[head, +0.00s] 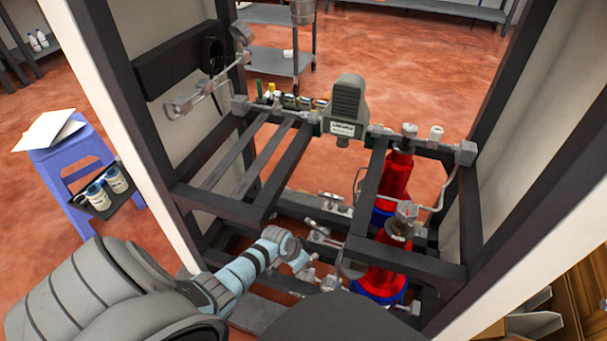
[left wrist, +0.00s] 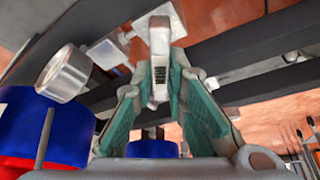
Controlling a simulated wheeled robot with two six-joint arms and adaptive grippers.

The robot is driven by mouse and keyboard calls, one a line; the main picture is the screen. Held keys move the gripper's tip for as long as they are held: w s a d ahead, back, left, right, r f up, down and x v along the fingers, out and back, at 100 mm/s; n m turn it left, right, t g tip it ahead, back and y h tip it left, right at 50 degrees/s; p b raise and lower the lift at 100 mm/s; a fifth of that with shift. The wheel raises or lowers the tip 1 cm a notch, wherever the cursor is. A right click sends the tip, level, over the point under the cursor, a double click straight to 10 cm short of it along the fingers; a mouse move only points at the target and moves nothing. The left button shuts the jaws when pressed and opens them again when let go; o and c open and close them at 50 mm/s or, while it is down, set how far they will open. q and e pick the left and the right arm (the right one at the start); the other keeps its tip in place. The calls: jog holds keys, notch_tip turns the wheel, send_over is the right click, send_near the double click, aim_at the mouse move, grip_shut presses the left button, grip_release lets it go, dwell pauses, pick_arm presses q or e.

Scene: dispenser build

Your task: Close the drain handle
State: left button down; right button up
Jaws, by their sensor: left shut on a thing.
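My left gripper (head: 302,264) reaches into the lower part of the dark frame and is shut on a small metal drain handle. In the left wrist view, the green-padded fingers (left wrist: 165,85) close in on both sides of the pale grey handle (left wrist: 159,40), which stands up between their tips. In the head view the handle is mostly hidden by the gripper among the small pipes, so its exact angle cannot be told. My right gripper is not in view.
Red cylinders with blue bases (head: 383,280) stand right of the gripper. Dark frame bars (head: 405,262) cross around it. A grey boxy device (head: 346,105) sits on top. A blue stool (head: 70,160) with papers stands at left, outside the frame.

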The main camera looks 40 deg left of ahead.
pick_arm(q)
jog(key=c, duration=1.6)
grip_release()
jog(key=shift+v, duration=3.75)
